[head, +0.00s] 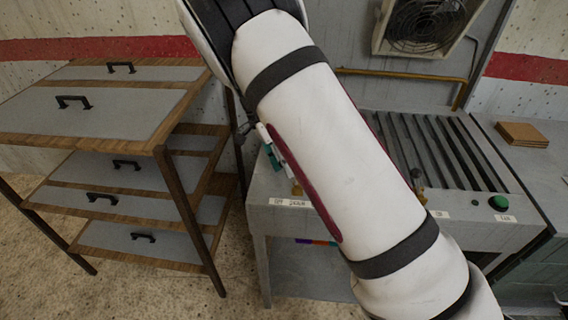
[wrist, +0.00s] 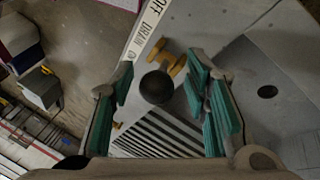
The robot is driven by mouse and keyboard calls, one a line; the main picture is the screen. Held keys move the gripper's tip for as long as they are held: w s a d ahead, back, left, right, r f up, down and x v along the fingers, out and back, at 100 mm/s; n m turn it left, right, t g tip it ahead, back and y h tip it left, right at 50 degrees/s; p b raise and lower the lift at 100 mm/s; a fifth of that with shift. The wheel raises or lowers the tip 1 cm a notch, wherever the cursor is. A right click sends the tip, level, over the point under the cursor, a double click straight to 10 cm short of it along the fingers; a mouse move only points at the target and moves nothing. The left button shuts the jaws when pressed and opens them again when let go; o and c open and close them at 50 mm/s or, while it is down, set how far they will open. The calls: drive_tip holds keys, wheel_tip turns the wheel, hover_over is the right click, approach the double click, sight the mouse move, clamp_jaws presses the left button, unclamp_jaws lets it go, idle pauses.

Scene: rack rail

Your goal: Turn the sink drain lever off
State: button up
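The sink drain lever shows in the wrist view as a dark round knob (wrist: 157,87) beside a brass fitting (wrist: 168,60). A white label reading OFF and DRAIN (wrist: 150,32) lies next to it. My gripper (wrist: 160,76) is open, with teal pads on both sides of the knob and visible gaps between pads and knob. Whether the knob is at the depth of the fingertips is unclear. In the head view my gripper (head: 274,152) is mostly hidden behind my arm, above the label (head: 290,203) on the sink's front edge. A small brass part (head: 296,189) shows there.
The grey sink unit (head: 277,230) has a slatted top (head: 450,145). A green button (head: 499,203) sits at its right. A wooden rack with grey drawers (head: 90,108) stands close on the left. A wall fan (head: 425,22) and a yellow pipe (head: 400,76) are behind.

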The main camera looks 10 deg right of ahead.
drive_tip(key=shift+d, duration=0.1)
drive_tip(key=v, duration=1.2)
drive_tip(key=s+d+r+n+t+y, duration=0.4)
drive_tip(key=s+d+r+n, duration=0.4)
drive_tip(key=s+r, duration=0.65)
drive_tip(key=s+d+f+n+t, duration=0.1)
drive_tip(key=s+n+t, duration=0.1)
drive_tip(key=s, duration=0.7)
drive_tip(key=s+d+f+n+t, duration=0.1)
drive_tip(key=s+d+n+t, duration=0.1)
drive_tip(key=s+n, duration=0.3)
drive_tip(key=s, duration=0.4)
drive_tip(key=shift+d, duration=0.2)
